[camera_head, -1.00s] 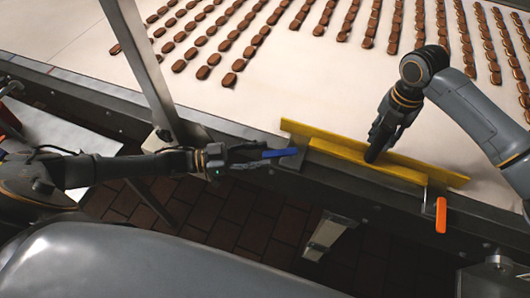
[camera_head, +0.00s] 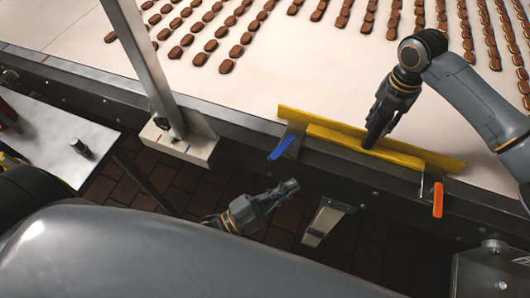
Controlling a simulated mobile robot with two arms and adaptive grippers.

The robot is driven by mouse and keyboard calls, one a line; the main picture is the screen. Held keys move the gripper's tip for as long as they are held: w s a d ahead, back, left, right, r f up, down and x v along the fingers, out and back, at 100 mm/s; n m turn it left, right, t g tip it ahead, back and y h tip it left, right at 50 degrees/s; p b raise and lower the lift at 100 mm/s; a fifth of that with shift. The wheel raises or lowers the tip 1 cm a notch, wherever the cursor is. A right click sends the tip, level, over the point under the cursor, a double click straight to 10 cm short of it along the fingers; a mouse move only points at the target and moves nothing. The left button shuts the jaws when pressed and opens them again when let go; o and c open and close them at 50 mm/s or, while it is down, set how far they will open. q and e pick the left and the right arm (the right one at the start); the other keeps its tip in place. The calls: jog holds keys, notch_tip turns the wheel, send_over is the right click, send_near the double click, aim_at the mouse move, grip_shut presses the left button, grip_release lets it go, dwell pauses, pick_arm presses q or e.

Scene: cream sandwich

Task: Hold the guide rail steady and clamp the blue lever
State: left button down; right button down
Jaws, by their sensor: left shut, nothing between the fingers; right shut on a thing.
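The yellow guide rail (camera_head: 330,136) lies along the near edge of the conveyor. My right gripper (camera_head: 371,142) is shut on the guide rail near its middle. The blue lever (camera_head: 284,146) is on a dark clamp at the rail's left end, slanting down to the left over the conveyor's side. My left gripper (camera_head: 288,188) is shut and empty, below the blue lever and apart from it. An orange lever (camera_head: 438,200) hangs straight down from a clamp at the rail's right end.
Rows of brown biscuits (camera_head: 235,51) lie on the pale belt (camera_head: 290,85). A metal post (camera_head: 145,65) on a light base stands left of the blue lever. A small table (camera_head: 60,140) is at the left. A bracket (camera_head: 323,222) sits below the rail.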

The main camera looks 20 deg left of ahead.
pick_arm(q)
jog(key=s+a+f+m+t+y, duration=0.25)
jog(key=s+a+y, duration=0.25)
jog(key=a+y, duration=0.25)
send_near(282, 150)
jog(key=x, duration=0.4)
jog(key=w+a, duration=0.1)
jog(key=w, duration=0.1)
jog(key=shift+w+a+r+m+g+y, duration=0.25)
jog(key=shift+a+r+g, duration=0.1)
jog(key=shift+a, duration=0.05)
jog(key=shift+w+f, duration=0.2)
jog(key=shift+w, duration=0.15)
jog(key=shift+a, duration=0.1)
dwell(0.3)
